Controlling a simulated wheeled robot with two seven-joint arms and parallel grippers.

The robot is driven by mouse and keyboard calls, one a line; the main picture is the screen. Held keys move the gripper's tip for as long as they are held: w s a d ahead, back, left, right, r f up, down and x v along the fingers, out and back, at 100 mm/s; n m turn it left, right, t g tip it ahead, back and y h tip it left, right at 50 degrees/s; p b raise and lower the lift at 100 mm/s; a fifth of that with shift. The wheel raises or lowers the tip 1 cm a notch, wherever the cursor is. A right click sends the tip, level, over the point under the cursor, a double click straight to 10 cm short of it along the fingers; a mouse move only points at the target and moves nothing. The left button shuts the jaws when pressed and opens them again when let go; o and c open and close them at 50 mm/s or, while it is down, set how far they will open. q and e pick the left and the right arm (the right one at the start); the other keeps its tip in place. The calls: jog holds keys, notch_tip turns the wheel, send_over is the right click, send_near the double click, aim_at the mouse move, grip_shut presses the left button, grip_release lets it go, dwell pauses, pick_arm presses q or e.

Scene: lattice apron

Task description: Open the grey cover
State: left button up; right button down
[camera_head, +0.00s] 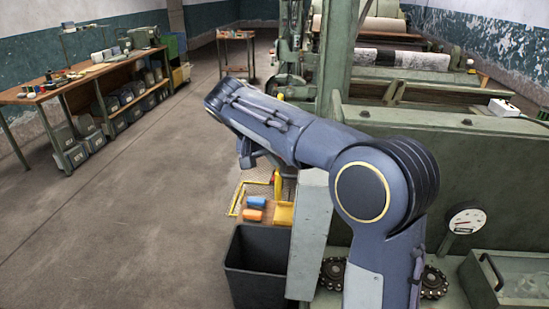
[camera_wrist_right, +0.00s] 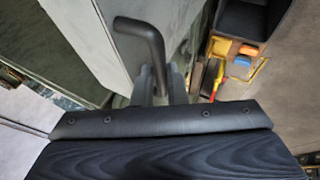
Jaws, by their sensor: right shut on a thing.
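The grey cover (camera_head: 311,235) is a tall, light grey panel on the side of the green machine, partly behind my right arm in the head view. In the right wrist view the grey cover (camera_wrist_right: 175,22) has a dark, bent bar handle (camera_wrist_right: 150,38) in front of it. My right gripper (camera_wrist_right: 163,88) is shut on the lower end of this handle. In the head view my right gripper (camera_head: 250,155) hangs under the far end of the arm, and its fingertips are hard to make out. My left gripper is not in view.
A dark open bin (camera_head: 258,265) stands on the floor left of the cover. Behind it are an orange block (camera_head: 253,215), a blue block (camera_head: 257,202) and a yellow frame (camera_head: 236,200). A workbench (camera_head: 85,80) stands far left. The floor between is clear.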

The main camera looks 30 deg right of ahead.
jog(key=shift+s+d+f, duration=0.1)
jog(key=shift+s+f, duration=0.1)
jog(key=shift+f, duration=0.25)
jog(key=c, duration=1.9)
grip_release()
jog(key=o, duration=0.4)
jog(key=shift+w+d, duration=0.15)
jog(key=shift+d, duration=0.05)
jog(key=shift+o, duration=0.2)
jog(key=shift+r, duration=0.15)
jog(key=v, duration=0.8)
jog(key=shift+c, duration=0.2)
